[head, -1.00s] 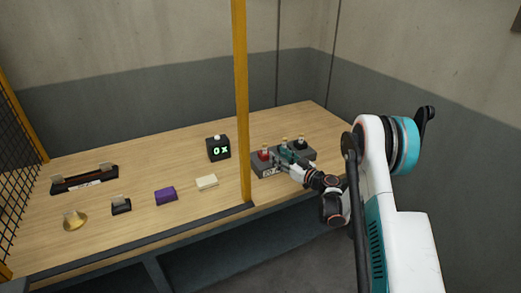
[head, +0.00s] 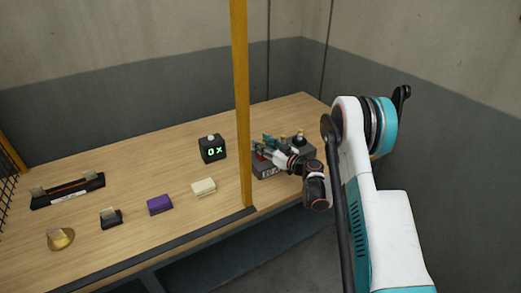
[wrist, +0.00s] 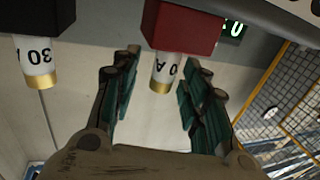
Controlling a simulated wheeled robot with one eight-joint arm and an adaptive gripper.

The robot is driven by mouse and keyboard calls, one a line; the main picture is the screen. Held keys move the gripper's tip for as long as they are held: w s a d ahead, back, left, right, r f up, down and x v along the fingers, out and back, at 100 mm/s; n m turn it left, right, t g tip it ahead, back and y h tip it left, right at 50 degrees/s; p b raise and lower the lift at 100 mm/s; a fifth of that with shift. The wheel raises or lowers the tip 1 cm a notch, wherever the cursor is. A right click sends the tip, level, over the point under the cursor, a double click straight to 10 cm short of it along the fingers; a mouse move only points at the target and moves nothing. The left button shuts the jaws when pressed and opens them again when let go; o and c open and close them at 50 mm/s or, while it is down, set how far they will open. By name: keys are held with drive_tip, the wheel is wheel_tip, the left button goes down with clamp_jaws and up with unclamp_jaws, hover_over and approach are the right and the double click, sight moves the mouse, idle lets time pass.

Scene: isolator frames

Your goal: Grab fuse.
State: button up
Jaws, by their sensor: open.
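A dark block (head: 268,173) at the right of the bench carries fuses. In the wrist view, a white fuse with a gold end (wrist: 164,72) is set in a red base (wrist: 180,27). Another white fuse, marked 30 (wrist: 37,60), is in a black base (wrist: 38,17) to its left. The picture appears upside down, so the fuses seem to hang. My gripper (wrist: 160,75) is open, its dark green fingers on either side of the red-base fuse, with gaps on both sides. In the head view my gripper (head: 268,145) covers part of the block; one fuse (head: 299,136) shows at its right.
A yellow post (head: 241,110) stands left of the block. A black display box (head: 212,149), cream block (head: 203,187), purple block (head: 159,204), small black holder (head: 110,218), brass piece (head: 60,239) and long black holder (head: 68,190) sit on the bench.

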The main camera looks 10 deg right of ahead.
clamp_jaws()
